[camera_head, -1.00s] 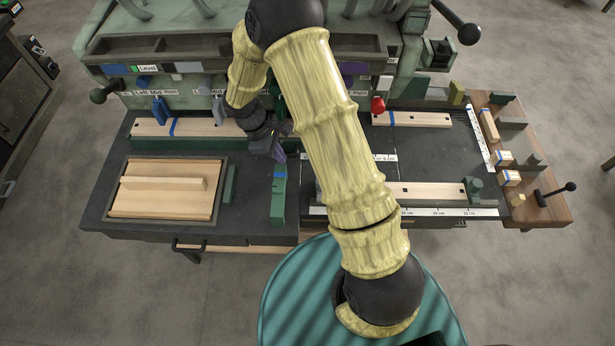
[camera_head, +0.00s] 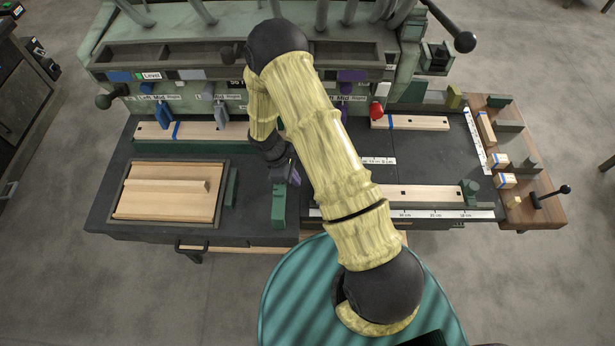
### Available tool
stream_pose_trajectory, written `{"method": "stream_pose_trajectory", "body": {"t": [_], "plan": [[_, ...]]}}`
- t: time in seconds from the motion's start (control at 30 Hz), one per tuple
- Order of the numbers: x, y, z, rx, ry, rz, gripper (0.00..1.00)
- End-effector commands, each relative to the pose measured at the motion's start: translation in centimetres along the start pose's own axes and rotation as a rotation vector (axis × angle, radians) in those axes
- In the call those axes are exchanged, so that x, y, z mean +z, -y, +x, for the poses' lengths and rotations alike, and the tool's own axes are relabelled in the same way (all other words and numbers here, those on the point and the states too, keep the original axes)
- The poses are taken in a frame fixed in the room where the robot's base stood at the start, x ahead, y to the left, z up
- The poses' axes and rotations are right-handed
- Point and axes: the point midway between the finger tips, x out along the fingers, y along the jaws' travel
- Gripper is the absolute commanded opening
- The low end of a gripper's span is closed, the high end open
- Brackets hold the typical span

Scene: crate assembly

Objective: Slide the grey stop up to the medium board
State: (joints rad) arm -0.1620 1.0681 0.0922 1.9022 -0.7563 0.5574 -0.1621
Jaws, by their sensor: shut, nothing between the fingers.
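My gripper (camera_head: 293,174) is shut and empty, with purple fingertips, low over the middle of the bench. It is just above and beside the far end of a dark green block (camera_head: 279,208); contact cannot be told. A pale board (camera_head: 430,191) lies along the front ruler, partly behind my arm, with a green stop (camera_head: 470,187) at its right end. A board with a blue band (camera_head: 408,122) lies at the back right, and a longer banded board (camera_head: 205,131) at the back left. I cannot tell which board is medium. Grey blocks (camera_head: 510,126) stand on the right side shelf; none is clearly the grey stop.
A framed wooden panel with a raised strip (camera_head: 165,186) lies at the left, with a green bar (camera_head: 232,187) beside it. The dark bench (camera_head: 440,155) is clear between the right boards.

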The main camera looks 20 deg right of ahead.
Motion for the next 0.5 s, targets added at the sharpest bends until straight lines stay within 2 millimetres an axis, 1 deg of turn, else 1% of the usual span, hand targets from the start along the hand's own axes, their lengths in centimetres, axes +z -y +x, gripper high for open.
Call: {"method": "stream_pose_trajectory", "body": {"t": [0.03,0.1,0.2,0.3,0.5], "plan": [[1.2,0.0,-0.1,-0.002,0.004,0.003,0.00],[2.3,0.0,0.3,-0.002,0.003,0.002,0.00],[3.2,0.0,0.8,0.000,0.002,0.002,0.00],[3.6,0.0,1.1,0.000,0.001,0.001,0.00],[3.7,0.0,1.3,0.000,0.001,0.001,0.00]]}}
